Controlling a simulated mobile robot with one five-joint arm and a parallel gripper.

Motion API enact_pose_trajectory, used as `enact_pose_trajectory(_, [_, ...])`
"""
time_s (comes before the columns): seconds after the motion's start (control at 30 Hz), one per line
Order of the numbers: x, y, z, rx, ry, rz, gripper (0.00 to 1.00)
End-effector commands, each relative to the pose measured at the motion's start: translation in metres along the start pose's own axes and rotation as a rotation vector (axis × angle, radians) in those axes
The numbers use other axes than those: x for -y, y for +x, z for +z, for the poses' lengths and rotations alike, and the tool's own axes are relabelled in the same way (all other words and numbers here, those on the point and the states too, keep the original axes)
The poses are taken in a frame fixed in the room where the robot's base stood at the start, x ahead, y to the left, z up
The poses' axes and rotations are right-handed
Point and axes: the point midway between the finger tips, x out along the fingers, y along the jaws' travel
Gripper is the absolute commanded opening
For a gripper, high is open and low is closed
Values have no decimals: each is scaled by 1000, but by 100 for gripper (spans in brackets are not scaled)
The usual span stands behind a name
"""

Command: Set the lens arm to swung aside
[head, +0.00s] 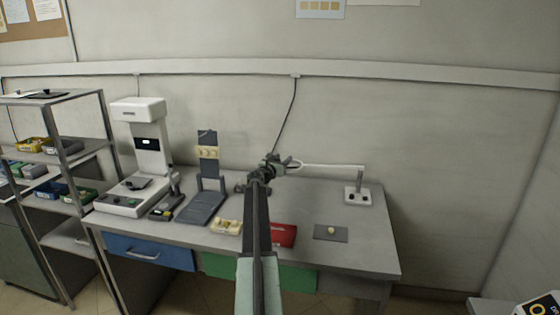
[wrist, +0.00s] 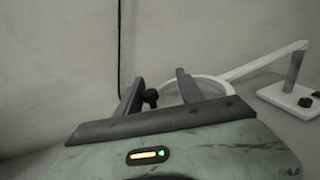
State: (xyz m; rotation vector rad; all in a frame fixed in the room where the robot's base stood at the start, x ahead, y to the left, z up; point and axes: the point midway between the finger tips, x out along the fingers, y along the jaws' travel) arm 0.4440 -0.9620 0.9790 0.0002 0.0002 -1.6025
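The lens arm (head: 335,166) is a thin white arm on a short grey post. The post rises from a white base (head: 357,196) at the right of the bench. The arm reaches left to a round lens ring close to my gripper (head: 272,162). In the wrist view the arm (wrist: 265,63) runs from the base (wrist: 288,101) to the ring, partly hidden behind my right finger. My gripper (wrist: 160,86) is open. A small black knob (wrist: 151,97) shows between the fingers, nearer the left one; contact cannot be told.
A white bench instrument (head: 150,140), a grey stand (head: 207,205), a cream tray (head: 227,228) and a red item (head: 283,235) are on the bench. A grey pad (head: 331,233) lies at the right front. A shelf rack (head: 62,155) stands left. A cable (head: 285,125) hangs on the wall.

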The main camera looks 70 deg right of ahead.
Motion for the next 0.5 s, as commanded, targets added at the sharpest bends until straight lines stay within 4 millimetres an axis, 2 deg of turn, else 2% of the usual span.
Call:
enact_pose_trajectory(0.33, [-2, -2, 0, 0, 1, 4, 40])
enact_pose_trajectory(0.5, [-2, -17, 0, 0, 1, 5, 40])
